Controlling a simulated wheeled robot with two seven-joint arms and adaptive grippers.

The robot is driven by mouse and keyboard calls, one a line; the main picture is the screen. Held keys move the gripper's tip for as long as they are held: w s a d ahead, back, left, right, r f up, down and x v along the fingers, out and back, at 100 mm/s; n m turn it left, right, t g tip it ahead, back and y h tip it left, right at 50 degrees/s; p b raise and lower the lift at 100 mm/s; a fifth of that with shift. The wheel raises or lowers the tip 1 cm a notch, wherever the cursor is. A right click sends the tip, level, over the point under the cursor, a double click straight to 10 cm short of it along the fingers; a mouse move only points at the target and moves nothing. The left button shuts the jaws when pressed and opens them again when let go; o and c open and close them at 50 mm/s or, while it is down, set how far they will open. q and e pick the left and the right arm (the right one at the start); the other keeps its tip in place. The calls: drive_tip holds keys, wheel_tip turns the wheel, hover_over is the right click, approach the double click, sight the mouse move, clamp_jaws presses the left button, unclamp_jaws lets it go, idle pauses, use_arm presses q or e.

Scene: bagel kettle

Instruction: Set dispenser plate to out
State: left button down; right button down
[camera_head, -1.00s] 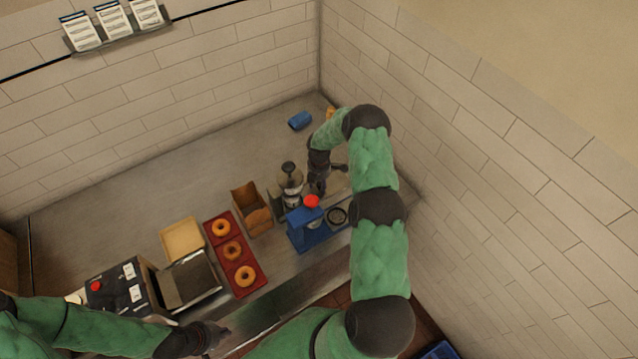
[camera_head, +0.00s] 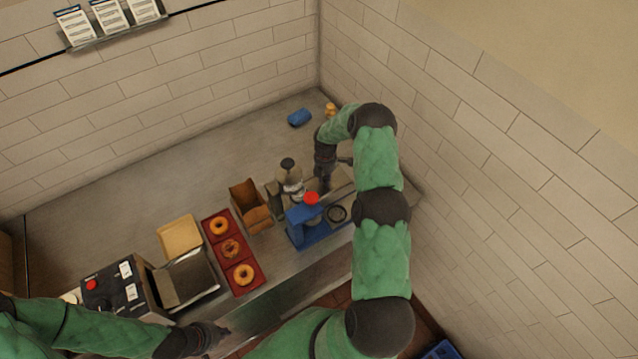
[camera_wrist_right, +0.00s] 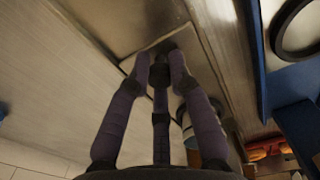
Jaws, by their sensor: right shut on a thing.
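A blue stand (camera_head: 308,234) with a red knob (camera_head: 311,198) and a dark-rimmed ring (camera_head: 337,214) stands at the right end of the counter. A clear dispenser with a dark top (camera_head: 288,164) stands behind it, to the left. My right gripper (camera_head: 325,186) is low beside the dispenser, behind the blue stand. In the right wrist view its fingers (camera_wrist_right: 161,58) are closed together at the edge of a flat metal plate (camera_wrist_right: 125,22), seemingly the dispenser plate; the contact is hard to see. My left gripper (camera_head: 218,334) is near the counter's front edge; its fingers are too small to read.
A red tray (camera_head: 207,214) with bagels, an open cardboard box (camera_head: 246,190) and a dark control box with a red button (camera_head: 115,290) stand to the left. A blue cup (camera_head: 299,117) lies at the back. The rear left counter is clear.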

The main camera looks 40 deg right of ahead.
sight(341, 175)
drive_tip(key=d+b, duration=0.1)
drive_tip(key=d, duration=0.1)
drive_tip(key=d+b, duration=0.3)
drive_tip(key=d, duration=0.2)
drive_tip(key=shift+s+f, duration=0.2)
drive_tip(key=shift+s, duration=0.2)
drive_tip(key=shift+d+b, duration=0.3)
drive_tip(key=shift+d+r, duration=0.15)
drive_tip(key=shift+r, duration=0.1)
drive_tip(key=c, duration=1.1)
unclamp_jaws()
drive_tip(key=shift+d, duration=0.1)
drive_tip(key=shift+s+d, duration=0.1)
